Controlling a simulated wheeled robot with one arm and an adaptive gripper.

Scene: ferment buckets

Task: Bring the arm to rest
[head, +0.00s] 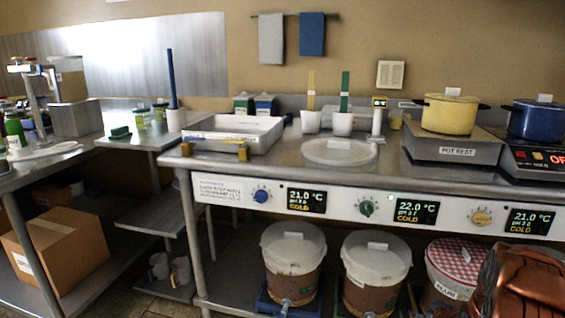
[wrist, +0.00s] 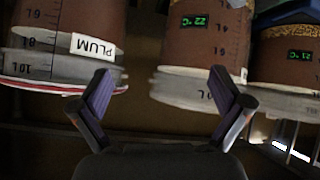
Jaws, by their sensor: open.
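My gripper (wrist: 160,92) shows in the wrist view with its two fingers spread apart and nothing between them. The wrist picture is upside down. A bucket labelled PLUM (wrist: 60,62) is beyond the left finger, and another bucket (wrist: 196,62) with a green 22 °C display is beyond the right finger. Both are apart from the fingers as far as I can tell. In the head view the plum bucket (head: 455,268) has a red checked lid, and its right side is hidden. My gripper's fingers cannot be made out in the head view.
Two white-lidded buckets (head: 293,252) (head: 376,262) stand on the shelf under the steel counter (head: 290,172). The counter front carries a knob panel (head: 333,201). A yellow pot (head: 450,113) and blue pot (head: 537,119) stand above right. A cardboard box (head: 58,243) is at lower left.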

